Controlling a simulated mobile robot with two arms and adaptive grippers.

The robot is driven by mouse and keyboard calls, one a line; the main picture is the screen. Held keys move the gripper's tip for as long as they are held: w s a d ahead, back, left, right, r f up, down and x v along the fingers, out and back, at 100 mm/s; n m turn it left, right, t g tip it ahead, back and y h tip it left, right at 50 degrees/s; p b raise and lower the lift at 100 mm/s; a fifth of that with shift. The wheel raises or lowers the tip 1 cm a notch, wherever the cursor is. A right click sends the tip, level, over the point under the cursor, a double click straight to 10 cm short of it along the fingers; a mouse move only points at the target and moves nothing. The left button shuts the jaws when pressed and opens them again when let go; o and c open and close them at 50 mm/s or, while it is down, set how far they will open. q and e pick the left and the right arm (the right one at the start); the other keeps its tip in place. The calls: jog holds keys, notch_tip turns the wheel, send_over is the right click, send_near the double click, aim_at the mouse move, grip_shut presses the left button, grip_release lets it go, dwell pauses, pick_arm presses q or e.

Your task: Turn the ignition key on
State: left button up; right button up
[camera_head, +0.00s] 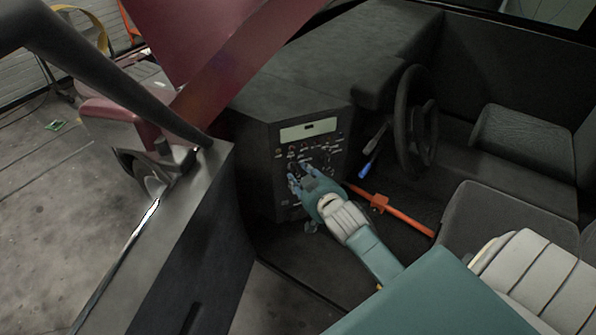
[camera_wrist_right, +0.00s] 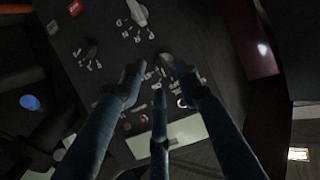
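The dashboard control panel (camera_head: 306,150) faces me below the dark dash, with a pale display strip and several small knobs and switches. My right gripper (camera_head: 303,177) is at its lower half, reaching in from the lower right. In the right wrist view, its blue fingers (camera_wrist_right: 158,78) are spread, with gaps between the tips. A small grey knob-like piece (camera_wrist_right: 166,60) shows near the tips; I cannot tell whether it is the ignition key or whether a finger touches it. Other grey knobs (camera_wrist_right: 137,12) sit farther along the panel. My left gripper is not in view.
A steering wheel (camera_head: 409,118) stands right of the panel. A blue-tipped lever (camera_head: 367,167) and an orange-red bar (camera_head: 405,215) are close to the right of my right gripper. The open vehicle door (camera_head: 190,245) is at the left, and a seat (camera_head: 480,215) is at the right.

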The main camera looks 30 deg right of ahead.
aim_at(294, 168)
jog(key=shift+x, duration=1.7)
grip_shut()
